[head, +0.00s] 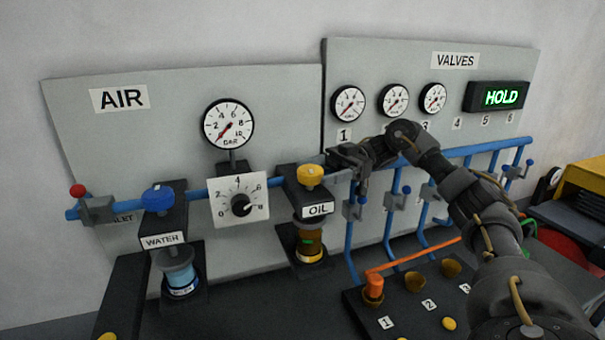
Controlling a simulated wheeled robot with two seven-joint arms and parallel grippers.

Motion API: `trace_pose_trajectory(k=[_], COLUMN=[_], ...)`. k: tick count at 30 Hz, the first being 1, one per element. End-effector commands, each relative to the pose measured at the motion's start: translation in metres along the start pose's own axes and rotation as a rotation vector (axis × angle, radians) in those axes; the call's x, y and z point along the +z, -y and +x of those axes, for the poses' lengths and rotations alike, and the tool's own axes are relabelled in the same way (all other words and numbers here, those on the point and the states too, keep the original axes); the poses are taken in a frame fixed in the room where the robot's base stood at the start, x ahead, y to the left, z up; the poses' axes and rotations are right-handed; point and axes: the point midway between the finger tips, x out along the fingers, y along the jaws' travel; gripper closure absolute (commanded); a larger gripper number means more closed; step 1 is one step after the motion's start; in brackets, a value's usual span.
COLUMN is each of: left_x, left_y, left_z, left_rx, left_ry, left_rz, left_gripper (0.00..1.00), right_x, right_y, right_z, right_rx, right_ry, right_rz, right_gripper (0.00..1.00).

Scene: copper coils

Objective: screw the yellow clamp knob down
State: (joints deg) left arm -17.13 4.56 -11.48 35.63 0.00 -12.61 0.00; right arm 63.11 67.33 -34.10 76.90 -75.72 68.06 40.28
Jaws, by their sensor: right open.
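A round yellow knob (310,174) sits on top of the dark OIL unit in the head view. A smaller yellow knob (449,323) lies low on the dark numbered block, near the label 2. Part of another yellow knob (107,336) shows at the bottom left edge. I cannot tell from the picture which one is the clamp knob. My right gripper (346,164) is open, just right of the OIL unit's yellow knob and in front of the blue pipe. It looks empty, and its fingertips are small and dark. My left gripper is not in view.
The blue pipe (471,150) runs along the panels, with several valve branches below it. A blue knob (158,197) tops the WATER unit. An orange handle (374,286) stands on the numbered block. My right arm crosses the right side. A yellow case (585,178) is at far right.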

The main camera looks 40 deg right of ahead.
Motion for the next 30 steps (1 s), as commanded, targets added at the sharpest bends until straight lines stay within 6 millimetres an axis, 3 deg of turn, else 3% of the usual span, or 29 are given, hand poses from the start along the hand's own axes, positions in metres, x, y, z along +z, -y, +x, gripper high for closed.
trace_pose_trajectory(k=[10,23,30], left_x=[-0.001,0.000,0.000], left_y=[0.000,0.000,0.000], left_z=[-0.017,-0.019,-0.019], left_rx=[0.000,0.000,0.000], left_ry=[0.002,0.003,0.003], left_rz=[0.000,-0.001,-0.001], left_gripper=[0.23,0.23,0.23], right_x=[-0.002,0.000,-0.001], right_y=[0.000,0.000,0.000], right_z=[0.038,0.046,0.046], right_rx=[-0.005,-0.001,-0.001], right_ry=[0.000,-0.001,-0.001], right_rz=[0.000,0.000,0.000], right_gripper=[0.26,0.26,0.54])
